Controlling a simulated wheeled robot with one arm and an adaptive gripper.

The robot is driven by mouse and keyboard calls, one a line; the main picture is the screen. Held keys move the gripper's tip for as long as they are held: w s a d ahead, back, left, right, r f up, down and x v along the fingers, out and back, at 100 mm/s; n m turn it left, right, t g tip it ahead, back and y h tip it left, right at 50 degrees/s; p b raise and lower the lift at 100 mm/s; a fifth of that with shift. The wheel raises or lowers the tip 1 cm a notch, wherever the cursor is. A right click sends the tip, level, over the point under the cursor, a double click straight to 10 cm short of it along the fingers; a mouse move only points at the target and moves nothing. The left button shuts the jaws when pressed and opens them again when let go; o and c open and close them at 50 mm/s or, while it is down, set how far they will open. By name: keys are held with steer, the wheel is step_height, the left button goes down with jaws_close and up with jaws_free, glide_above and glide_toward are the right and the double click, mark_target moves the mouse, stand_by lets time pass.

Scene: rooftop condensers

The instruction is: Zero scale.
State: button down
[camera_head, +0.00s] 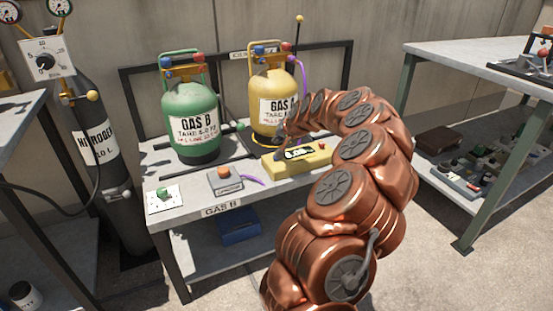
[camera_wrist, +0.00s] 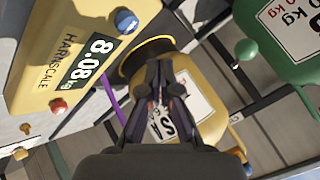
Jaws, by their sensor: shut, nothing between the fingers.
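The yellow scale box (camera_head: 312,158) sits at the bench front, before the yellow cylinder (camera_head: 270,97). In the wrist view the scale (camera_wrist: 82,62) is at upper left, marked HARNSCALE. A blue button (camera_wrist: 126,21) and a red button (camera_wrist: 58,106) lie at either side of the display. My gripper (camera_wrist: 160,68) is shut and empty, with the yellow cylinder (camera_wrist: 188,98) behind its fingers in that view. In the head view my arm curves over the scale and the fingertips are hard to make out near its left end.
A green cylinder (camera_head: 190,112) stands left of the yellow one. A small grey box with an orange button (camera_head: 224,181) and a white plate with a green knob (camera_head: 163,198) lie on the bench (camera_head: 195,205). A nitrogen cylinder (camera_head: 100,150) stands at left, another bench (camera_head: 480,60) at right.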

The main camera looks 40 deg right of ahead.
steer(key=shift+f+b, duration=0.3)
steer(key=shift+f, duration=1.25)
steer(key=shift+f, duration=0.15)
steer(key=shift+f, duration=0.3)
steer(key=shift+f, duration=0.55)
stand_by(1.1)
stand_by(0.4)
steer(key=shift+r, duration=1)
steer(key=shift+r, duration=0.1)
steer(key=shift+r+p, duration=1.2)
steer(key=shift+r, duration=1.25)
